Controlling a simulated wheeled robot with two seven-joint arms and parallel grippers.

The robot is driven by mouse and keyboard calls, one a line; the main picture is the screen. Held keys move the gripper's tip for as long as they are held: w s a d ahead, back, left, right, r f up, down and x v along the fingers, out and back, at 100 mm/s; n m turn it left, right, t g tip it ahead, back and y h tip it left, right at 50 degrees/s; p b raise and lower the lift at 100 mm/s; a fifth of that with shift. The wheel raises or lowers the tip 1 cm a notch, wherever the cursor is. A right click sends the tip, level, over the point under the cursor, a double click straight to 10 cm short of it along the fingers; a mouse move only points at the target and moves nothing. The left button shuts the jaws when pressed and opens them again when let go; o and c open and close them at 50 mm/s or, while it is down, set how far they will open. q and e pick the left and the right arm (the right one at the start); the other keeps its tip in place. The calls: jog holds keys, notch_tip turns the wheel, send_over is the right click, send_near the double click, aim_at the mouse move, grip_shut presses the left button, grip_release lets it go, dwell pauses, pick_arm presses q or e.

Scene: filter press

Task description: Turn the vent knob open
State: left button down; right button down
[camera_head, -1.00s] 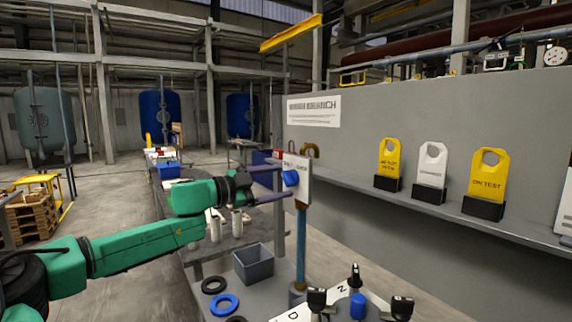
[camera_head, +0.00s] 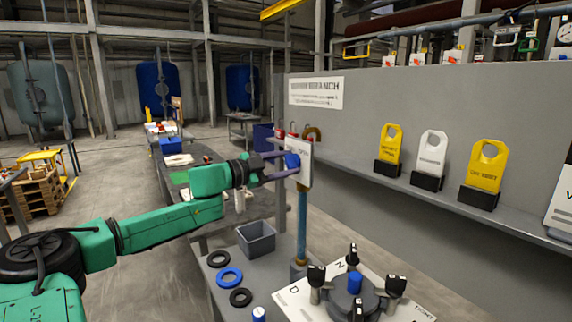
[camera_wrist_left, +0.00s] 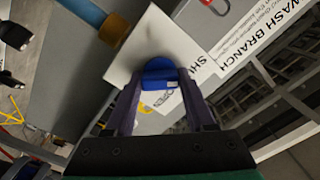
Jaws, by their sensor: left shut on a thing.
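The blue vent knob (camera_head: 292,160) sits on the face of an upright white plate (camera_head: 304,176) on top of a blue and copper pipe. My left gripper (camera_head: 285,161) reaches it from the left and is shut on the knob. My right gripper is not in view.
Below stand a grey bin (camera_head: 256,239), black and blue rings (camera_head: 229,277) and a white plate with several black-topped handles (camera_head: 352,283). A grey wall with a shelf (camera_head: 460,208) of yellow and white tags runs along the right.

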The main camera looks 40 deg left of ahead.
pick_arm(q)
jog(key=shift+f+m, duration=0.1)
jog(key=shift+m, duration=0.2)
jog(key=m+b, duration=0.1)
jog(key=m, duration=0.2)
jog(key=shift+m, duration=0.3)
jog(key=m+b, duration=0.1)
jog(key=m, duration=0.3)
jog(key=shift+f+m, duration=0.1)
jog(key=shift+m, duration=0.2)
jog(key=m, duration=0.5)
jog(key=shift+d, duration=0.1)
jog(key=shift+f+m+b, duration=0.15)
jog(key=shift+m+b, duration=0.25)
jog(key=shift+m, duration=1.5)
jog(key=shift+c, duration=1.4)
grip_release()
jog(key=shift+o, duration=0.2)
jog(key=shift+s+r, duration=0.1)
jog(key=shift+r, duration=0.1)
